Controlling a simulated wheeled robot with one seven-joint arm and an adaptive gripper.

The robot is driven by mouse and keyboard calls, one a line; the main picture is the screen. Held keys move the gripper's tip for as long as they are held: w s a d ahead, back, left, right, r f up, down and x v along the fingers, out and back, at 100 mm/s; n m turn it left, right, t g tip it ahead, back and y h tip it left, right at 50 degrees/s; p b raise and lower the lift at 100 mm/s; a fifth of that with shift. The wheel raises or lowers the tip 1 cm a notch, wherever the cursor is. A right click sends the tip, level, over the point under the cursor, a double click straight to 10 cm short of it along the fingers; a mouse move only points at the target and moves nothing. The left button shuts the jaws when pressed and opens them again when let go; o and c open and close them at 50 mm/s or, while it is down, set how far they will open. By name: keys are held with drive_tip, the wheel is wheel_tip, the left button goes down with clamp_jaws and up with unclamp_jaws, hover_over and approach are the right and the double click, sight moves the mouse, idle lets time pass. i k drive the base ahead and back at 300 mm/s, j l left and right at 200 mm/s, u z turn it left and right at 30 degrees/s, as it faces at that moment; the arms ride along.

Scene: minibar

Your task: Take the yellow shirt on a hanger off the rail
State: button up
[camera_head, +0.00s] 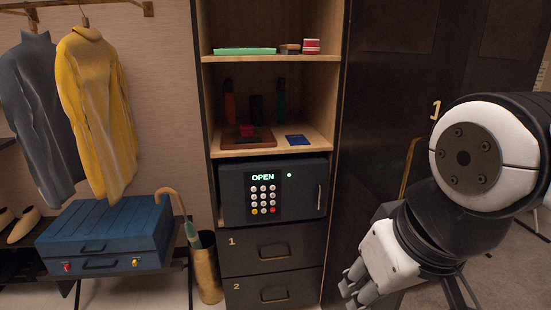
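The yellow shirt (97,110) hangs on a hanger (85,21) from the wooden rail (112,9) at the upper left. Only the hanger's hook and top show above the collar. The shirt's left side touches or overlaps a grey shirt (42,115) on the same rail. Its hem hangs just above a blue suitcase. My gripper (352,287) is at the lower right, in front of the cabinet and far to the right of the shirt. Its fingers point down and left. They are partly hidden, and their spacing is not clear. Nothing is seen in them.
The blue suitcase (105,228) lies on a low rack below the shirts. A brass stand (207,268) with a cane and umbrella stands beside it. A shelf cabinet with a safe (274,191) reading OPEN and drawers fills the middle. Shoes (20,228) sit at the far left.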

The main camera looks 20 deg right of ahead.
sight(91, 84)
drive_tip(key=i+j, duration=0.2)
drive_tip(key=j, duration=0.2)
drive_tip(key=i+j, duration=0.2)
drive_tip(key=j, duration=0.2)
drive_tip(key=i+j, duration=0.2)
drive_tip(key=j, duration=0.2)
drive_tip(key=i+j, duration=0.2)
drive_tip(key=j, duration=0.2)
drive_tip(key=i+j, duration=0.2)
drive_tip(key=j, duration=0.2)
drive_tip(key=i+j, duration=0.2)
drive_tip(key=j, duration=0.2)
drive_tip(key=i+j, duration=0.2)
drive_tip(key=j, duration=0.25)
